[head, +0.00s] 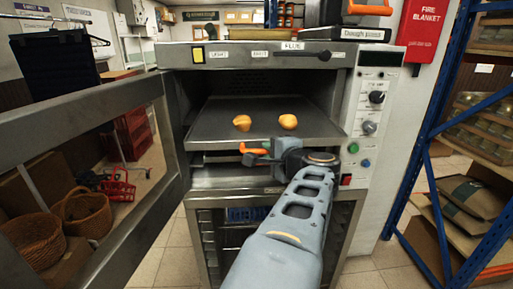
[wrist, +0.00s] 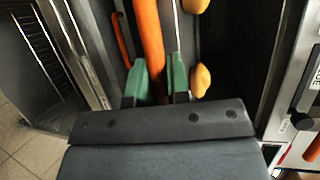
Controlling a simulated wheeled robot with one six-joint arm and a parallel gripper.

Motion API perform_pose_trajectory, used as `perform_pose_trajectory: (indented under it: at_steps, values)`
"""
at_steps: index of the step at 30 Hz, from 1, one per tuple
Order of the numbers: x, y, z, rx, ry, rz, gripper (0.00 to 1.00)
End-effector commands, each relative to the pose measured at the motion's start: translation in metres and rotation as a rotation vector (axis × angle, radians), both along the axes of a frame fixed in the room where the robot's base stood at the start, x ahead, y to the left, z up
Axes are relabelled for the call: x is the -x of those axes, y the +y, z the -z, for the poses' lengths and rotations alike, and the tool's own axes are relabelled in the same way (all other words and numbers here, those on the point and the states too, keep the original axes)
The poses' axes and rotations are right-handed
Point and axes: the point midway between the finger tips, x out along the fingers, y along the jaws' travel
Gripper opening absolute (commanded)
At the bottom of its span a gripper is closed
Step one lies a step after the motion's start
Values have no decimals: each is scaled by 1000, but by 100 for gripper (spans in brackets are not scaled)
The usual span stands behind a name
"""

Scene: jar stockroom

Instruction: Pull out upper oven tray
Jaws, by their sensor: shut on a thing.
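The upper oven tray (head: 265,115) is a flat dark sheet with two golden rolls, one on the left (head: 242,123) and one on the right (head: 288,122). Its front edge stands out past the oven opening. My gripper (head: 266,151) is at the front of this tray. In the wrist view its green fingers (wrist: 158,80) are shut on an orange handle bar (wrist: 148,30). The bar's left end (head: 253,150) shows in the head view; my gripper hides the rest. The rolls also show in the wrist view, one of them beside the right finger (wrist: 200,80).
The oven door (head: 85,140) stands open to the left. A lower tray (head: 213,158) is partly visible beneath. The control panel (head: 372,120) with knobs is to the right. A blue shelf rack (head: 440,120) stands farther right. Baskets (head: 85,212) show through the door glass.

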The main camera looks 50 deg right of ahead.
Motion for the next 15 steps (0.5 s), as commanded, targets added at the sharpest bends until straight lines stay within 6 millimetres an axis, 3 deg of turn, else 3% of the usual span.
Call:
perform_pose_trajectory:
  at_steps: [6,15]
  values:
    - [24,21,3,-1,3,7,0]
    - [36,33,2,-3,2,2,0]
